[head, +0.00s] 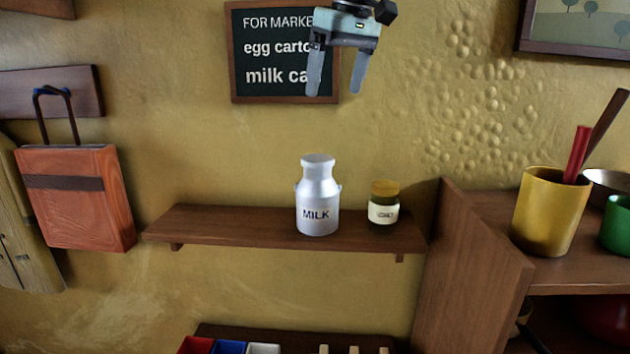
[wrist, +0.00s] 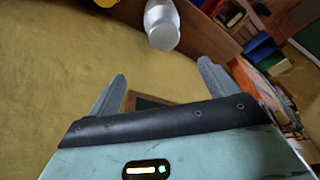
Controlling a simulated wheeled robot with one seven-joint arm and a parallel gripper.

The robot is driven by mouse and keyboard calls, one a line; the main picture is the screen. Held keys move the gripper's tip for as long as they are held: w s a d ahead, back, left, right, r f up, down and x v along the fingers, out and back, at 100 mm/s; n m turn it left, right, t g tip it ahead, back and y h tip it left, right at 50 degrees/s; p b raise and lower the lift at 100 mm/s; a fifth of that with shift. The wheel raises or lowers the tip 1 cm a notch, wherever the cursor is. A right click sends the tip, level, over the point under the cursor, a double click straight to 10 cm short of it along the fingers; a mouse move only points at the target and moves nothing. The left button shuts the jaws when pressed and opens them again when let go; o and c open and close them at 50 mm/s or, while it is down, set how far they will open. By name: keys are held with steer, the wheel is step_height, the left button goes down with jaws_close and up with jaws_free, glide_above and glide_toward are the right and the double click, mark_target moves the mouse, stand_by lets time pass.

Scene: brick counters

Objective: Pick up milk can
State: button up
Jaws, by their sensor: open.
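The milk can (head: 318,196) is a silver-white metal can with a narrow neck and the word MILK on its front. It stands upright on a brown wooden wall shelf (head: 238,229), right of the shelf's middle. My gripper (head: 336,90) is above the can in the head view, in front of the chalkboard, with its two grey fingers pointing down, apart and empty. In the wrist view the can (wrist: 162,26) shows at the top, beyond the open fingers (wrist: 161,82) and not touching them.
A small jar (head: 383,203) with a yellow lid stands close to the can's right. A wooden side panel (head: 470,265) rises at the shelf's right end, with a yellow cup (head: 545,215) beyond. The shelf's left part is bare. A chalkboard (head: 268,88) hangs behind my gripper.

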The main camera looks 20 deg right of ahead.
mark_target(319, 158)
steer(key=p+x, duration=0.2)
steer(key=x, duration=0.9)
steer(key=shift+a+f, duration=0.15)
steer(key=shift+f, duration=0.05)
steer(key=f+p, duration=0.1)
steer(key=f, duration=0.1)
steer(key=a+f+p, duration=0.1)
steer(key=f+p, duration=0.1)
steer(key=shift+f, duration=0.25)
steer(key=shift+w+f, duration=0.15)
steer(key=shift+f, duration=0.4)
steer(key=c, duration=1.5)
